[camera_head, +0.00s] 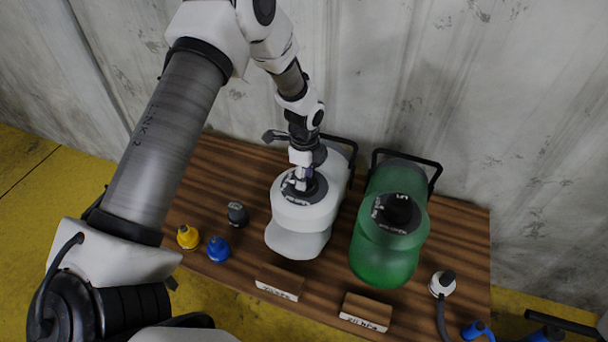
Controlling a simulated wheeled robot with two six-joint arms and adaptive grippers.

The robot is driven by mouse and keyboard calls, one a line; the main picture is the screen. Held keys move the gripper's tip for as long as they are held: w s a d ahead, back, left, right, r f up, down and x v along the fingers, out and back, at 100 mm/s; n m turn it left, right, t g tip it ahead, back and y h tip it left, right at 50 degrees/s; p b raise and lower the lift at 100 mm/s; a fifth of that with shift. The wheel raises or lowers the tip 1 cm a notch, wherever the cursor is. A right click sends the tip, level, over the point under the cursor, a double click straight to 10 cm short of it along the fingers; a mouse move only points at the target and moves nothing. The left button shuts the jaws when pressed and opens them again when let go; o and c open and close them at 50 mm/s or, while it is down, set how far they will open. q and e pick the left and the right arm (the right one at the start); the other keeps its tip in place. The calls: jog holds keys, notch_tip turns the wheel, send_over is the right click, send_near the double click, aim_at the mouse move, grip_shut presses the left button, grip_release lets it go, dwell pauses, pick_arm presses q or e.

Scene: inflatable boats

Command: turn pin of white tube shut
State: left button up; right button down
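The white tube (297,243) lies on the wooden table, with a round dark valve (318,190) on its top. My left gripper (300,180) reaches down from above onto this valve. Its fingertips are at the middle of the valve, where the pin would be. The gripper and wrist cover most of that spot, so the pin and the finger opening are too small to make out. I cannot tell whether the fingers touch or hold the pin. My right gripper cannot be made out in this view.
The green tube (385,262) with its dark valve (396,212) lies to the right. Yellow (188,237), blue (218,250) and dark grey (237,214) caps stand left. Two labelled blocks (280,284) (365,311) lie in front. A white hose nozzle (442,284) is at right.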

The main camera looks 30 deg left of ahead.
pick_arm(q)
notch_tip(320, 180, up, 12)
dwell(0.5)
